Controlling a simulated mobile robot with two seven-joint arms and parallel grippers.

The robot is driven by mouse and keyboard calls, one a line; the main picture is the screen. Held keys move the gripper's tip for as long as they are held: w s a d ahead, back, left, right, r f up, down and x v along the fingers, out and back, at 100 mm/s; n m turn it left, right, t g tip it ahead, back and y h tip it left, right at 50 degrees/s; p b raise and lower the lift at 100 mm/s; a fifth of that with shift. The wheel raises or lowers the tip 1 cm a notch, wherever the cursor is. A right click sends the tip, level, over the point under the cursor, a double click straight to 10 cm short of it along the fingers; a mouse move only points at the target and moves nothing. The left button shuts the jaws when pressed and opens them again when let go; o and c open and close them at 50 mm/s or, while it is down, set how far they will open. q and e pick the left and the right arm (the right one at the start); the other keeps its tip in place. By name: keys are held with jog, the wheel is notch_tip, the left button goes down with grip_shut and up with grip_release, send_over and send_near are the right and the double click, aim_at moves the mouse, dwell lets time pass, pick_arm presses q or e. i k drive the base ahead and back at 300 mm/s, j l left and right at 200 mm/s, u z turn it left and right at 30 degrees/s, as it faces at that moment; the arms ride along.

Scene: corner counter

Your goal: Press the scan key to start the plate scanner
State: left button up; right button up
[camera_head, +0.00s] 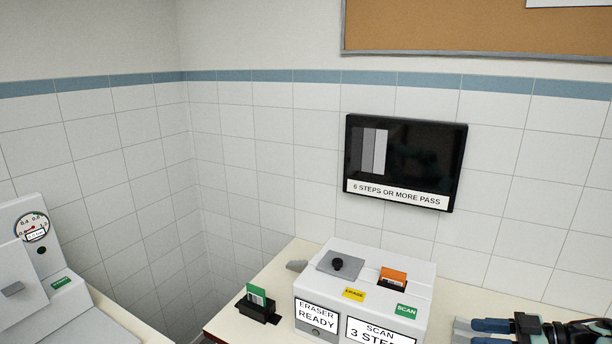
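The plate scanner (364,279) is a white box on the counter at bottom centre. Its green key labelled SCAN (406,310) is on the top at the front right. A yellow ERASE key (353,294) is to its left. An orange plate (393,277) stands in a dark slot behind the keys. Front panels read "ERASER READY" and "SCAN 3 STEPS", the second cut off below. My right gripper (490,333) is at the bottom right, apart from the scanner, with blue fingertips pointing left. It is partly cut off, so its opening is unclear. My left gripper is out of view.
A grey lid with a black knob (337,264) is on the scanner's top. A black holder (258,312) with a green-and-white card stands left of it. A wall screen (405,160) reads "6 STEPS OR MORE PASS". A gauged machine (30,285) stands far left. Counter right of the scanner is partly clear.

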aim_at(403, 311)
jog(key=k, duration=0.9)
